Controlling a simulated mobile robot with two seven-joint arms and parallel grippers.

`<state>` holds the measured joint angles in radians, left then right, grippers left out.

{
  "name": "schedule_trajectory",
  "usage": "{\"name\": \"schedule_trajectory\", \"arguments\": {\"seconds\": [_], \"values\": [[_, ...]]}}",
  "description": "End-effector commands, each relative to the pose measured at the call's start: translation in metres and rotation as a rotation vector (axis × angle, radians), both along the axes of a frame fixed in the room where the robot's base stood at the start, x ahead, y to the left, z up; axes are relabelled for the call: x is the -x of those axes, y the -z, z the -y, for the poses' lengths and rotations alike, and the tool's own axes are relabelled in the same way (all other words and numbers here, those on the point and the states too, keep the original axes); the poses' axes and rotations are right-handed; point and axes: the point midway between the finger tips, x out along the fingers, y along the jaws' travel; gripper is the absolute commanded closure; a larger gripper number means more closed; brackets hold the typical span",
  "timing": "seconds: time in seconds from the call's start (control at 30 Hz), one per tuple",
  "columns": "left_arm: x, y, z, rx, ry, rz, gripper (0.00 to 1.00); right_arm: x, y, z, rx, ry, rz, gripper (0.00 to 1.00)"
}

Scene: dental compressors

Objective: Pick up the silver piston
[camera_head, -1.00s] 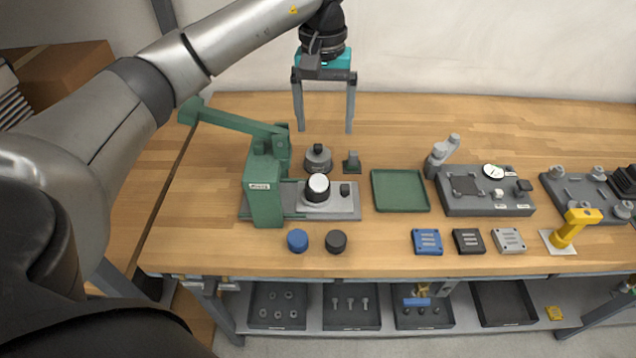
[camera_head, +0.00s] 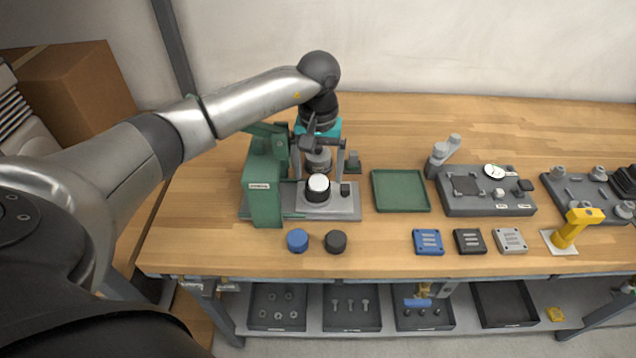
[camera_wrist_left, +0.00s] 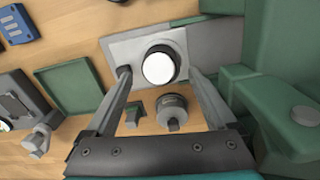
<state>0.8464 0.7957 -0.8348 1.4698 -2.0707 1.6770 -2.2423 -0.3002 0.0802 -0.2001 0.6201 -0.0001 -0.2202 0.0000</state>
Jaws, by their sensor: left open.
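A round piece with a bright white-silver top and dark side (camera_head: 318,184) sits on the grey plate of the green press; it seems to be the silver piston. In the left wrist view it shows as a pale disc (camera_wrist_left: 158,66). My left gripper (camera_head: 319,178) is open and points down over the press plate, its fingers on either side of the disc in the wrist view. Contact cannot be told. A grey cylinder with a dark knob (camera_wrist_left: 172,112) stands just behind, partly hidden by the gripper in the head view.
The green press (camera_head: 264,190) stands close on the left of the gripper. A blue cap (camera_head: 297,240) and a black cap (camera_head: 336,242) lie in front. A green tray (camera_head: 401,191) lies to the right. The back right of the table is clear.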

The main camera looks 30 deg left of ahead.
Motion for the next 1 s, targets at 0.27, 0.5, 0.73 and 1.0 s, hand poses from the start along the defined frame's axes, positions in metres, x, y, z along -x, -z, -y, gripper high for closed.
{"name": "schedule_trajectory", "arguments": {"seconds": [0.27, 0.5, 0.73, 1.0], "values": [[-0.0005, 0.0175, 0.0002, 0.001, -0.001, 0.003, 0.1, 0.0001, 0.0009, -0.0003, 0.0, 0.0, 0.0, 0.0], [-0.0006, 0.017, 0.0, 0.001, -0.002, 0.003, 0.23, 0.0001, 0.0009, -0.0004, 0.0, 0.0, 0.0, 0.0], [-0.0005, 0.0168, 0.0, 0.001, -0.002, 0.003, 0.49, 0.0, 0.0009, -0.0004, -0.001, 0.0, 0.0, 0.0], [-0.0005, 0.0167, 0.0, 0.001, -0.002, 0.003, 0.79, 0.0, 0.0009, -0.0005, -0.001, 0.001, 0.0, 0.0]]}}
